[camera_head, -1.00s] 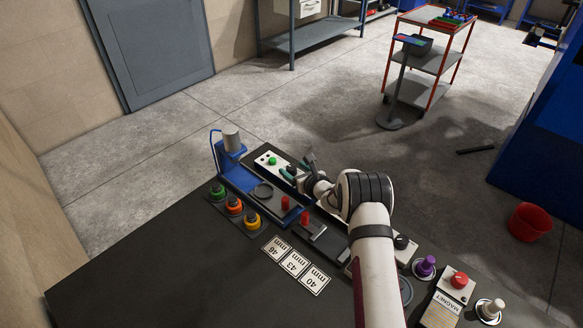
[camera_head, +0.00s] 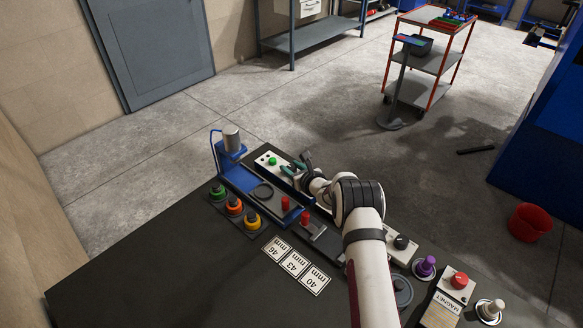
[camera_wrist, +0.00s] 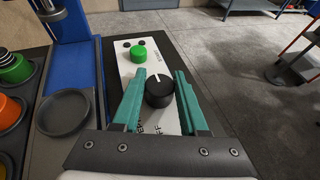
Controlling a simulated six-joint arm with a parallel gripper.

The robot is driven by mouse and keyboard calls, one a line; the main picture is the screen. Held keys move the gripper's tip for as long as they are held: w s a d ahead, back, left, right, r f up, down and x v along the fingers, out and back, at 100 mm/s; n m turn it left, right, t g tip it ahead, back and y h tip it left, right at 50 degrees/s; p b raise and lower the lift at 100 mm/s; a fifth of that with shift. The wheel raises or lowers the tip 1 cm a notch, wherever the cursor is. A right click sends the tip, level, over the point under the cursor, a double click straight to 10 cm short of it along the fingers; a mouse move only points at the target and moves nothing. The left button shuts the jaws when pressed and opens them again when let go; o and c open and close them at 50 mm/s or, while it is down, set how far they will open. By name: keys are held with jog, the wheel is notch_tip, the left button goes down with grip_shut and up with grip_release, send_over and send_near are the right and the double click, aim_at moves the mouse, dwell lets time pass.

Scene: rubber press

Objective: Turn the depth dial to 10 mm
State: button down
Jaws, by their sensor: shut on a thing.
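A black round dial (camera_wrist: 159,91) with a white pointer line stands on a white panel (camera_wrist: 130,62) in the wrist view. Its pointer is toward the top of the picture, tilted slightly left. The teal fingers of my gripper (camera_wrist: 158,92) are on both sides of the dial, shut on it. Lettering on the panel near the fingers is partly covered, and I cannot read a scale. In the head view my gripper (camera_head: 299,167) is over the same white panel, and the dial is hidden there.
A green button (camera_wrist: 138,55) is on the panel just beyond the dial. A blue press (camera_head: 232,160) stands to the left. Orange and other coloured pieces (camera_head: 234,206) sit in a rack. Another black knob (camera_head: 401,242) is right of my arm.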

jog(key=shift+a+m+t+h, duration=0.15)
jog(key=shift+m+t+h, duration=0.25)
jog(key=shift+m+h, duration=1.2)
jog(key=shift+h, duration=0.2)
jog(key=shift+c, duration=2.2)
grip_release()
jog(key=shift+d, duration=0.2)
jog(key=shift+s+r, duration=0.1)
jog(key=v, duration=1.5)
jog(key=shift+s, duration=0.4)
